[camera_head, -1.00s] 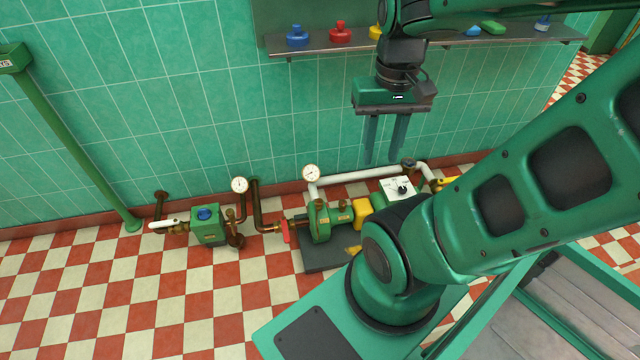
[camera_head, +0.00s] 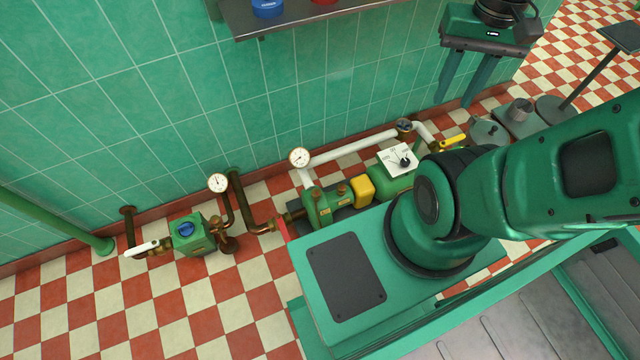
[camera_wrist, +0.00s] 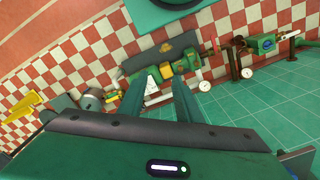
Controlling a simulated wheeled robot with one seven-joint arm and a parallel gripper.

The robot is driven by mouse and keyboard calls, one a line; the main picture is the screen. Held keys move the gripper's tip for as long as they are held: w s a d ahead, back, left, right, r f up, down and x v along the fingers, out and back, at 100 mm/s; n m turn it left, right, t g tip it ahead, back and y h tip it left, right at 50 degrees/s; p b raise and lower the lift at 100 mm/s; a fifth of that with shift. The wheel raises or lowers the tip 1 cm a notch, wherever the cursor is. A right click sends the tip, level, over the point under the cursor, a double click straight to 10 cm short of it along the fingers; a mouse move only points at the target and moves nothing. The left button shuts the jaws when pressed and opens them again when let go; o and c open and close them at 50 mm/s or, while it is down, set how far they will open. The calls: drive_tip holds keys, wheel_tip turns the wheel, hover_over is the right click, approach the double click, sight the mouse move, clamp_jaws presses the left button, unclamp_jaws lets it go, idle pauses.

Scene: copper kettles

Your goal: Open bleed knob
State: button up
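Low by the wall, a green box with a blue round knob (camera_head: 185,229) stands at the left of the pipework. To its right is a green pump (camera_head: 320,205) with small brass caps, then a white panel with a black knob (camera_head: 404,162). I cannot tell which part is the bleed knob. My gripper (camera_head: 453,103) hangs open and empty in front of the wall at upper right, above and apart from the pipework. In the wrist view my gripper (camera_wrist: 160,78) is open, with the pump (camera_wrist: 167,67) beyond the fingers and the blue-knob box (camera_wrist: 264,44) farther right.
Two gauges (camera_head: 299,157) (camera_head: 218,182) rise from the pipes. A yellow lever (camera_head: 453,141) sits at the right end, beside grey containers (camera_head: 520,118). A wall shelf (camera_head: 300,20) is above. The checkered floor (camera_head: 180,315) at lower left is clear; my base partly hides the pump.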

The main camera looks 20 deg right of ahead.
drive_tip(key=shift+a, duration=0.25)
drive_tip(key=o, duration=0.5)
drive_tip(key=shift+s+r, duration=0.2)
drive_tip(key=shift+s, duration=0.1)
drive_tip(key=w+f+n+h, duration=0.1)
drive_tip(key=w+f, duration=0.6)
drive_tip(key=w, duration=0.3)
drive_tip(key=w+f+n+h, duration=0.1)
drive_tip(key=w+f, duration=0.5)
drive_tip(key=w, duration=0.3)
drive_tip(key=n+y, duration=0.2)
hover_over(316, 192)
wheel_tip(316, 192, down, 43)
wheel_tip(316, 192, down, 10)
drive_tip(key=shift+r, duration=0.25)
